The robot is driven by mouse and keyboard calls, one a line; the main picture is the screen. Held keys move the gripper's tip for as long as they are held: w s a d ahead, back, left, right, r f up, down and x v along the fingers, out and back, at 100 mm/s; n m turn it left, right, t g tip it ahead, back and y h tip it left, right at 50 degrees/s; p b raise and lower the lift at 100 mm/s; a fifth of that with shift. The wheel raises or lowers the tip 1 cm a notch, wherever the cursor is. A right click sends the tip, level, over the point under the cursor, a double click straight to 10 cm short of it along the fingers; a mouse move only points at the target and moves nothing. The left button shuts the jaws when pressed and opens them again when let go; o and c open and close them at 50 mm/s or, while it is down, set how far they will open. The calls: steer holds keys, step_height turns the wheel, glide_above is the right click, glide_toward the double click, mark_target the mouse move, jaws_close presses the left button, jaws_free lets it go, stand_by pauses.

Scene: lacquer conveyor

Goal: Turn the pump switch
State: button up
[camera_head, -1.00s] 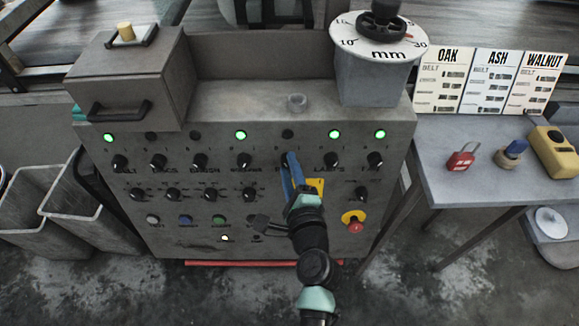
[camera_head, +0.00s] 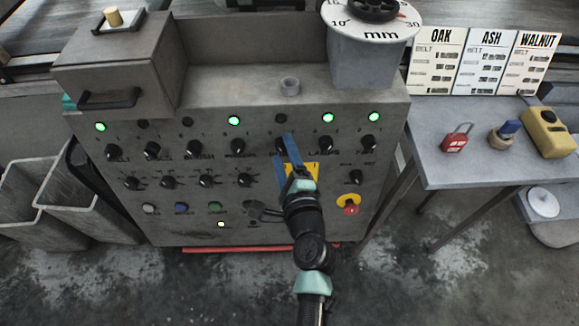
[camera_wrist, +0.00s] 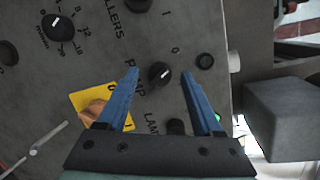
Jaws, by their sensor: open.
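The pump switch (camera_wrist: 160,73) is a small black rotary knob on the grey control panel (camera_head: 225,95). In the wrist view it sits between the two blue fingers of my gripper (camera_wrist: 160,80), with a visible gap on each side. Its pale mark points roughly toward the 0. The PUMP label is partly covered by a finger. The lamp (camera_wrist: 205,61) beside it is dark, and it is also dark in the head view (camera_head: 281,118). In the head view my gripper (camera_head: 284,150) covers most of the switch. I cannot tell whether the fingers touch it.
Similar black knobs stand close on both sides, including the LAMPS knob (camera_head: 326,145). An orange knob on a yellow plate (camera_wrist: 92,110) is beside one finger. A red emergency button (camera_head: 350,209) is lower right. Several other lamps glow green. A side table (camera_head: 450,180) stands right.

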steer(key=v, duration=1.2)
steer(key=shift+s, duration=0.3)
